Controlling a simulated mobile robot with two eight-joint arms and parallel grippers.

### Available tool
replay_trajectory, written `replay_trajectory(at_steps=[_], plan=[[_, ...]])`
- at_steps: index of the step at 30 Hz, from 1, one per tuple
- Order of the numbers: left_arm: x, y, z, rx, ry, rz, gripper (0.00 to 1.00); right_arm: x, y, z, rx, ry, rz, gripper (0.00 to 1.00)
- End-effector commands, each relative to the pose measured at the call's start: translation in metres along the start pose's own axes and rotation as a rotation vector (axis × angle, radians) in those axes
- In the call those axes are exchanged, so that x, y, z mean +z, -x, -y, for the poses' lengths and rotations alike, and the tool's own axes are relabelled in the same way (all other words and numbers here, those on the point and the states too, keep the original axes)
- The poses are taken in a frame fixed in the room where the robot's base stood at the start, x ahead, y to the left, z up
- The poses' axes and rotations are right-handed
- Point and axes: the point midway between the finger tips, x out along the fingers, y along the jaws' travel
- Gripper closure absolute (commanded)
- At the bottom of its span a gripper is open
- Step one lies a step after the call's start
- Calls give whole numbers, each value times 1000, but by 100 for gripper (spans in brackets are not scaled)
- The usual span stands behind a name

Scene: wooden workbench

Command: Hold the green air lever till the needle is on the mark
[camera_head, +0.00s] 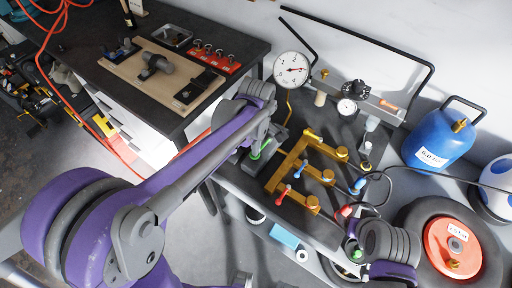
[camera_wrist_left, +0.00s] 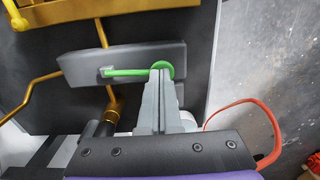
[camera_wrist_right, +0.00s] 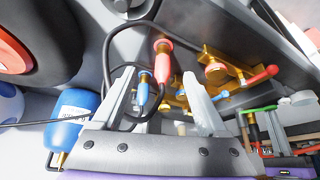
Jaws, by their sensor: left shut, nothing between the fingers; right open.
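The green air lever (camera_wrist_left: 130,72) lies across a grey plate in the left wrist view, with a round green end at its right. It also shows in the head view (camera_head: 262,149). My left gripper (camera_wrist_left: 161,82) is shut and empty, its fingertips right at the round green end; I cannot tell whether they press on it. The large white gauge (camera_head: 291,70) stands behind the brass manifold; its needle and mark are too small to read surely. My right gripper (camera_wrist_right: 160,80) is open, with blue and red hose fittings visible beyond and between its fingers.
The brass manifold (camera_head: 292,167) carries red, blue and yellow levers. A blue tank (camera_head: 437,140) and a wheel with a red hub (camera_head: 452,248) stand at the right. A wooden board (camera_head: 165,75) lies on the dark bench. A black hose (camera_head: 388,190) loops near my right gripper.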

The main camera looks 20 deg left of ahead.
Motion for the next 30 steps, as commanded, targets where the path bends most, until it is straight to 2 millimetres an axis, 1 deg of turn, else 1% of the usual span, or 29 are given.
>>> replay_trajectory(at_steps=[10, 13, 16, 19, 22, 30], plan=[[0, -2, 0, 0, 0, 0, 100, 0, 0, 0, 0, 0, 0, 24], [0, -5, 3, 24, 1, 1, 100, 2, -2, 0, 0, 0, 2, 24], [0, -13, 8, 88, 3, 1, 100, 8, -7, 0, 0, 0, 8, 24], [0, -29, 10, 109, 2, 1, 100, 21, -19, 0, 0, 0, 18, 24], [0, -24, 9, 110, 1, 0, 100, 18, -16, 0, 0, 0, 16, 24], [0, -20, 8, 111, 1, 0, 100, 15, -14, 0, 0, 0, 14, 24]])
